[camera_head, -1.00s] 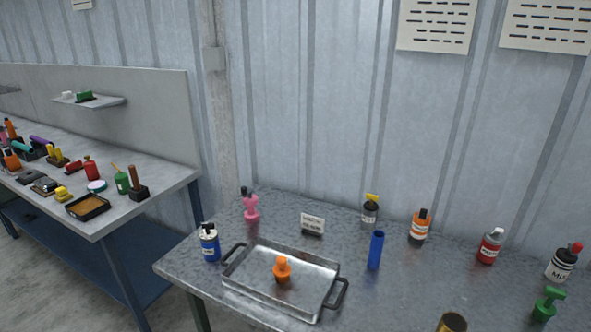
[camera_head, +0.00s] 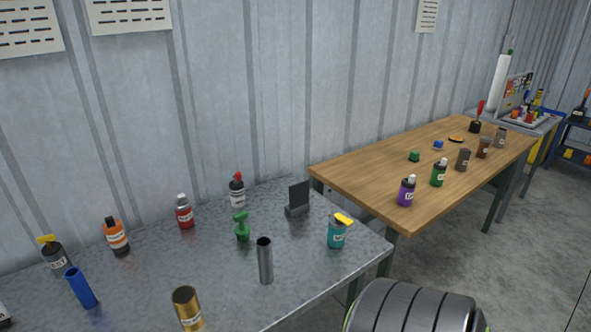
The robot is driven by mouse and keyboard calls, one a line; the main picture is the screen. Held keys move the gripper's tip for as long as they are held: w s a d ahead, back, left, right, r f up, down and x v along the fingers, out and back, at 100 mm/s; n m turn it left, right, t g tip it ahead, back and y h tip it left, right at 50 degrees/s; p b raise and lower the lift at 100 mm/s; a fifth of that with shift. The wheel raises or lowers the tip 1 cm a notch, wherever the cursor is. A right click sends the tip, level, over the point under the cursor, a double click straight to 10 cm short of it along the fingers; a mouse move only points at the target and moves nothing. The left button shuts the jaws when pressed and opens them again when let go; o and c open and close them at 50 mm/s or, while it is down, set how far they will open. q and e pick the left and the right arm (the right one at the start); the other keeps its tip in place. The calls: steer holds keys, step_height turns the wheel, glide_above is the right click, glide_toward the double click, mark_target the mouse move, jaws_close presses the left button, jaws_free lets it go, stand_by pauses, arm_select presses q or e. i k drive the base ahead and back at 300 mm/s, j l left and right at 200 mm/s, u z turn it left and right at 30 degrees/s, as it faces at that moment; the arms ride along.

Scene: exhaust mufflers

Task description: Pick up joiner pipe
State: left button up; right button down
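I cannot tell from the picture which one is the joiner pipe. The brass pipe's lower end is close to the bottom of the frame. Neither of my grippers is in view.
A wooden table (camera_head: 365,178) stands right. A dark ribbed rounded object (camera_head: 415,309) is at the bottom.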

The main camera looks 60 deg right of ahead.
mark_target(263, 244)
steer(key=z, duration=1.6)
